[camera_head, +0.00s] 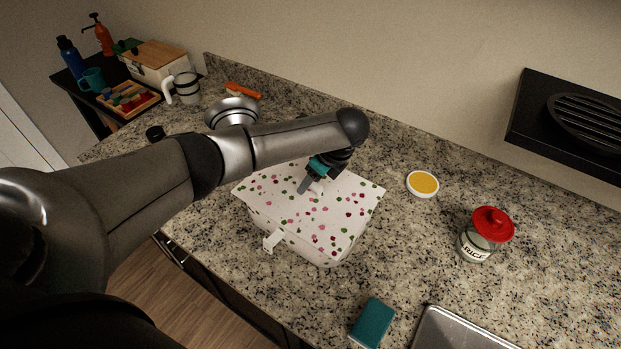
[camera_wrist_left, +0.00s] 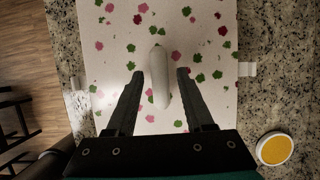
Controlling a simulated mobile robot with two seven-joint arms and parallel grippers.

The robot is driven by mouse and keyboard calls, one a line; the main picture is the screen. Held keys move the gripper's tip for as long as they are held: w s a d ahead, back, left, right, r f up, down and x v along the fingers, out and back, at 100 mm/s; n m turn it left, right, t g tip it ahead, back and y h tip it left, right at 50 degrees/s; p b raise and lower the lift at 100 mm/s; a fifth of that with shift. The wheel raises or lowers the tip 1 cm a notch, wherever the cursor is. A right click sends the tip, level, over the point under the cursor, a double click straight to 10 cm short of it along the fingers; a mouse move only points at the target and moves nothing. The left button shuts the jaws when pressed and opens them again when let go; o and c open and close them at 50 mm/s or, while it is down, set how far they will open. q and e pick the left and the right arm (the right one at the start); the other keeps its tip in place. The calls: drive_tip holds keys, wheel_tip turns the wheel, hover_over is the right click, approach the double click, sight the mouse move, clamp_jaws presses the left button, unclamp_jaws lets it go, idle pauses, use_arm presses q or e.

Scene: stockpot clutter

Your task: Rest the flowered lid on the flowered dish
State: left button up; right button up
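The flowered lid (camera_head: 345,203), white with pink and green spots, lies flat on top of the flowered dish (camera_head: 302,248) in the head view. Its edges look roughly lined up with the dish; I cannot tell how exactly it is seated. The dish has a white side handle (camera_head: 273,240). My left gripper (camera_head: 306,186) is at the lid's middle. In the left wrist view, the open fingers (camera_wrist_left: 159,76) stand on either side of the lid's white handle (camera_wrist_left: 160,92), with gaps on both sides. My arm hides part of the lid's far side. My right gripper is not in view.
A yellow-topped white round container (camera_head: 423,184) and a red-lidded rice jar (camera_head: 486,234) stand to the right. A teal sponge (camera_head: 372,323) and a metal tray (camera_head: 455,330) are at the front. A silver bowl (camera_head: 232,112) and white-handled mug (camera_head: 187,88) stand behind my arm.

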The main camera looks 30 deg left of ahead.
use_arm(q)
drive_tip(key=shift+o, duration=0.5)
drive_tip(key=v, duration=1.5)
drive_tip(key=shift+r+p, duration=0.15)
drive_tip(key=shift+p, duration=0.25)
